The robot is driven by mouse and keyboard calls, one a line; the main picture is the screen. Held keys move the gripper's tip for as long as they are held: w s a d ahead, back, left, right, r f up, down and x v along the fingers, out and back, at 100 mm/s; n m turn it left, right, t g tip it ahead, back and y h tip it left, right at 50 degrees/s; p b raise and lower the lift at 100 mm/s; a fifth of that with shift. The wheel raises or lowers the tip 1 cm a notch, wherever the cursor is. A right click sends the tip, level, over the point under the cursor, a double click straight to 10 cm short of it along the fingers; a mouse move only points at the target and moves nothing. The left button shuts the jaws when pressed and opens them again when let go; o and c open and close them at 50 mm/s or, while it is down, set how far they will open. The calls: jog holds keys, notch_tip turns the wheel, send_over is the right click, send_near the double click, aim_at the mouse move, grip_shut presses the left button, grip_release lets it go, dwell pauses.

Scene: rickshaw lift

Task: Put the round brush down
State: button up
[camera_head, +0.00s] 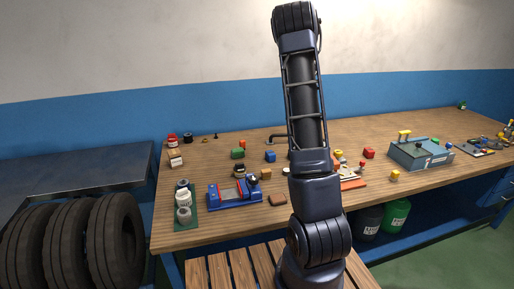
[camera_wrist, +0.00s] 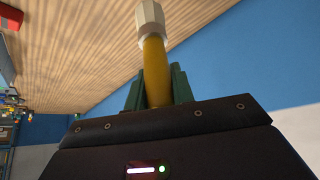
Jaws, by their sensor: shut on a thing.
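The round brush (camera_wrist: 152,56) shows in the wrist view as a yellow handle with a pale, whitish end. My gripper (camera_wrist: 154,88) has green fingers shut around the yellow handle. The pale end points away from my gripper, over the wooden bench top (camera_wrist: 105,40) in the picture. I cannot tell how far it is from the wood. In the head view my arm stands in front of the bench (camera_head: 225,160), and my gripper and the brush cannot be made out there.
A blue vise-like tool (camera_head: 235,194), a green mat with jars (camera_head: 185,205) and a grey toolbox (camera_head: 420,154) stand on the bench. Small coloured blocks lie between them. Bare wood shows near the front edge right of my arm. Tyres (camera_head: 75,240) stand at the left.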

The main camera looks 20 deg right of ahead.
jog(key=w+a+n+t+y, duration=0.1)
jog(key=w+a, duration=0.3)
jog(key=a, duration=0.9)
jog(key=w+a+n, duration=0.1)
jog(key=w+a, duration=0.2)
jog(key=a, duration=0.9)
jog(key=f, duration=1.9)
jog(key=shift+a+f, duration=0.35)
jog(key=shift+f, duration=0.05)
jog(key=shift+f, duration=0.1)
jog(key=o, duration=0.9)
jog(key=shift+o, duration=0.5)
